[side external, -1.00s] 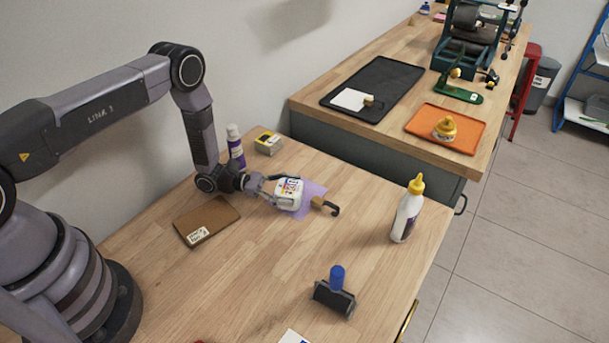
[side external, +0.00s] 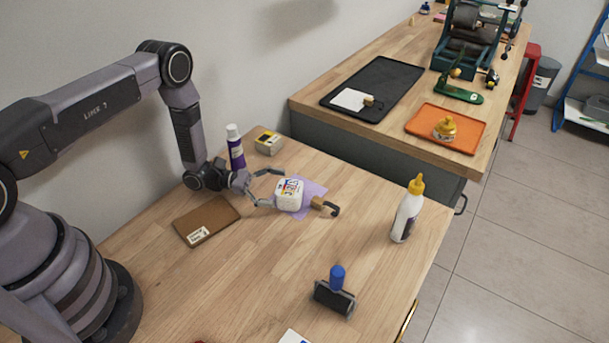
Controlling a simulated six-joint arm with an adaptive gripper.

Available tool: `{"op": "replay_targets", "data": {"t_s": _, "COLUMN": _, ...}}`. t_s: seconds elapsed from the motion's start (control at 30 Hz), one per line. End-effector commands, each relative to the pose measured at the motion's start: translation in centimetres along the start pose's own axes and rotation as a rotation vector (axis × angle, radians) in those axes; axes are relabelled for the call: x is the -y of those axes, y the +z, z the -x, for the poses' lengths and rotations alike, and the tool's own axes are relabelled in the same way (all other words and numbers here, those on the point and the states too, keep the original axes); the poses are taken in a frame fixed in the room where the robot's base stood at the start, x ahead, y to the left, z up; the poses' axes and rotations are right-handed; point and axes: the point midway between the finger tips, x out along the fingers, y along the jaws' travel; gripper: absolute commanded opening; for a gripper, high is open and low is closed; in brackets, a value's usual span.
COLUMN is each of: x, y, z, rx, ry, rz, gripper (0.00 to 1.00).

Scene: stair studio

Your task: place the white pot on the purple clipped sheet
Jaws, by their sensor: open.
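The white pot (side external: 289,194), with a coloured label, sits on the purple sheet (side external: 314,188) on the near table. The sheet shows behind and to the right of the pot, and the rest of it is hidden under or behind the pot. A clip with a dark hook (side external: 326,206) is at the sheet's right end. My gripper (side external: 268,188) is open just left of the pot, its fingers spread and apart from most of the pot. I cannot tell whether a fingertip still touches it.
A purple-labelled bottle (side external: 236,148) and a yellow-grey box (side external: 269,143) stand behind my gripper. A brown board (side external: 207,220) lies left of it. The table's middle front is clear.

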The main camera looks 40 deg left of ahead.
Motion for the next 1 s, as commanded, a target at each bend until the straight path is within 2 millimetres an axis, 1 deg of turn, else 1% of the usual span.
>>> {"op": "replay_targets", "data": {"t_s": 0.03, "x": -0.1, "y": 0.0, "z": 1.4, "rx": -0.001, "ry": 0.007, "rz": 0.001, "gripper": 0.89}}
{"op": "replay_targets", "data": {"t_s": 0.07, "x": -0.1, "y": 0.0, "z": 2.1, "rx": -0.001, "ry": 0.007, "rz": 0.001, "gripper": 0.89}}
{"op": "replay_targets", "data": {"t_s": 0.2, "x": -0.4, "y": 3.2, "z": 1.9, "rx": 0.001, "ry": -0.001, "rz": -0.003, "gripper": 0.89}}
{"op": "replay_targets", "data": {"t_s": 0.3, "x": -0.5, "y": 5.0, "z": 1.9, "rx": 0.0, "ry": -0.001, "rz": -0.003, "gripper": 0.89}}
{"op": "replay_targets", "data": {"t_s": 0.47, "x": -0.7, "y": 6.7, "z": 1.8, "rx": 0.0, "ry": -0.002, "rz": -0.002, "gripper": 0.89}}
{"op": "replay_targets", "data": {"t_s": 0.57, "x": -0.7, "y": 8.2, "z": 1.6, "rx": -0.002, "ry": -0.031, "rz": -0.023, "gripper": 0.89}}
{"op": "replay_targets", "data": {"t_s": 0.67, "x": -0.5, "y": 11.5, "z": 1.1, "rx": -0.011, "ry": -0.122, "rz": -0.09, "gripper": 0.89}}
{"op": "replay_targets", "data": {"t_s": 0.7, "x": -0.1, "y": 13.5, "z": 0.9, "rx": -0.021, "ry": -0.179, "rz": -0.132, "gripper": 0.89}}
{"op": "replay_targets", "data": {"t_s": 0.77, "x": 0.9, "y": 16.8, "z": 0.8, "rx": -0.043, "ry": -0.281, "rz": -0.209, "gripper": 0.89}}
{"op": "replay_targets", "data": {"t_s": 0.8, "x": 1.7, "y": 19.0, "z": 0.8, "rx": -0.065, "ry": -0.353, "rz": -0.267, "gripper": 0.89}}
{"op": "replay_targets", "data": {"t_s": 0.87, "x": 3.2, "y": 22.0, "z": 1.2, "rx": -0.103, "ry": -0.457, "rz": -0.356, "gripper": 0.89}}
{"op": "replay_targets", "data": {"t_s": 0.9, "x": 4.2, "y": 23.8, "z": 1.5, "rx": -0.132, "ry": -0.524, "rz": -0.419, "gripper": 0.89}}
{"op": "replay_targets", "data": {"t_s": 1.0, "x": 6.9, "y": 27.8, "z": 3.0, "rx": -0.219, "ry": -0.68, "rz": -0.582, "gripper": 0.89}}
